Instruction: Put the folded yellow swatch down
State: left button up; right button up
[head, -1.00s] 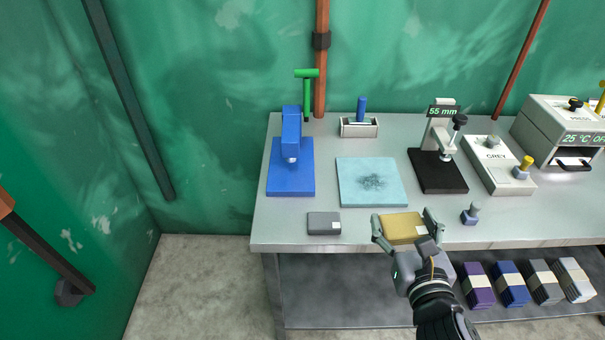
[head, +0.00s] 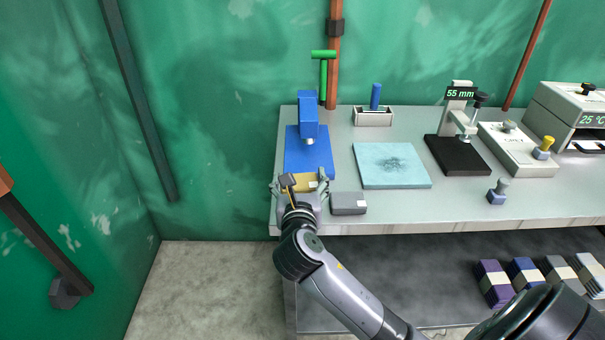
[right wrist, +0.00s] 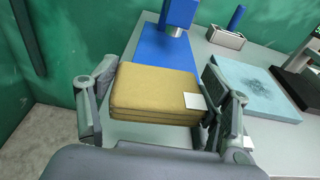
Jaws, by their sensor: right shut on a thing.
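The folded yellow swatch (right wrist: 150,92) with a white label is between the fingers of my right gripper (right wrist: 160,112) in the right wrist view. In the head view the swatch (head: 299,184) shows partly behind my right gripper (head: 299,186), near the front left of the table. My right gripper is shut on it. The swatch is just in front of the blue press (head: 308,150), overlapping its base in the picture; I cannot tell whether it touches the table. My left gripper is not in view.
A grey folded swatch (head: 348,204) lies just right of my right gripper. A light blue pad (head: 392,165), a black-based gauge stand (head: 452,155), a stamp (head: 497,192) and a grey box (head: 515,150) stand further right. Folded stacks (head: 494,283) sit on the lower shelf.

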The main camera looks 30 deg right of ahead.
jog(key=w+d, duration=0.1)
jog(key=w+d+f+m+g+h, duration=0.1)
jog(key=shift+d+b, duration=0.3)
jog(key=shift+d, duration=0.1)
send_over(308, 157)
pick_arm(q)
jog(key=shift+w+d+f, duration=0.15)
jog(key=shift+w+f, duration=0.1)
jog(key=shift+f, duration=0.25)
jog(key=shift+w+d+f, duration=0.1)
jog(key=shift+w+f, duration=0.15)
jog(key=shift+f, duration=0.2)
pick_arm(e)
jog(key=shift+f, duration=1.8)
jog(key=o, duration=1.1)
jog(key=shift+f, duration=0.1)
jog(key=shift+o, duration=0.2)
